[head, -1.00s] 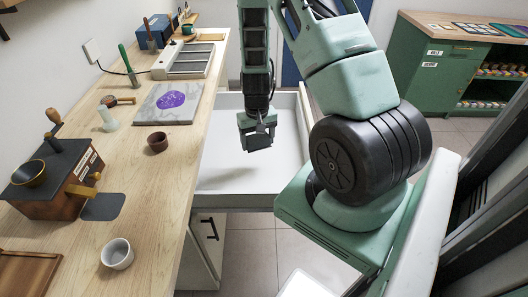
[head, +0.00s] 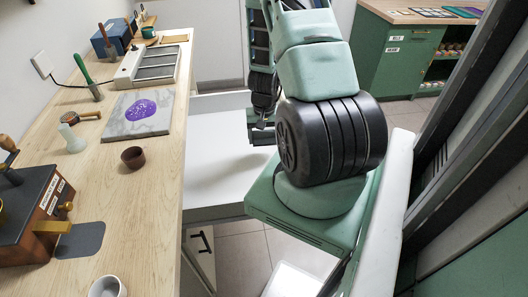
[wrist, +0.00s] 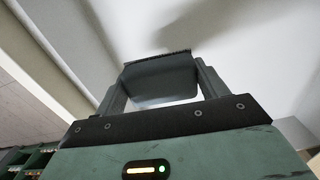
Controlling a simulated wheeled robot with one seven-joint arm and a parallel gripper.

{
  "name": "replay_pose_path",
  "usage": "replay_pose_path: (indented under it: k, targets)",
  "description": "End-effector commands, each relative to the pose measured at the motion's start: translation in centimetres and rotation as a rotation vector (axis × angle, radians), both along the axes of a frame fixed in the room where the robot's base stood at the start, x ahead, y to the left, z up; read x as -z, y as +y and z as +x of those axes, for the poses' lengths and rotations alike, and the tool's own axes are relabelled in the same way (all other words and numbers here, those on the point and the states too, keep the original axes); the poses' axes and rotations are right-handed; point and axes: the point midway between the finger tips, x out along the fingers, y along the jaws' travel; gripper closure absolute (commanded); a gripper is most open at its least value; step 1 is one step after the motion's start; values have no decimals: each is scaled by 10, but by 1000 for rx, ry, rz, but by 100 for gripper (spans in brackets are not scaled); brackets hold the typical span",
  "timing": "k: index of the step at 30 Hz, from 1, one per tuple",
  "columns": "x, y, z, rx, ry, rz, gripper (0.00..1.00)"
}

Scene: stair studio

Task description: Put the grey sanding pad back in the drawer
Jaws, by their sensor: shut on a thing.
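The grey sanding pad (wrist: 160,80) is a dark grey block with a rough black edge, held between both fingers in the wrist view. My gripper (wrist: 158,88) is shut on it. In the head view my gripper (head: 262,134) hangs over the open drawer, partly hidden by my arm, and the pad cannot be made out there. The drawer (head: 222,184) is pulled out from the bench, with a pale, plain inside. No other thing shows in its visible part. The wrist view shows the pale drawer inside (wrist: 235,45) beyond the pad, with a shadow on it.
The wooden bench (head: 150,215) runs along the left. On it are a brown cup (head: 133,157), a grey slab with a purple patch (head: 138,116), a grinder box (head: 35,212), a dark flat mat (head: 82,240) and a white cup (head: 107,288). A green cabinet (head: 400,60) stands behind.

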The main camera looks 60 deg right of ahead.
Motion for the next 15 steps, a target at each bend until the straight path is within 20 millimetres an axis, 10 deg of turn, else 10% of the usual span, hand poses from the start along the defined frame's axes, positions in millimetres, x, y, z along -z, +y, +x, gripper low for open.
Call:
replay_pose_path:
  k: [15]
  targets:
    - [58, 1, 0, 0, 1, 2, 56]
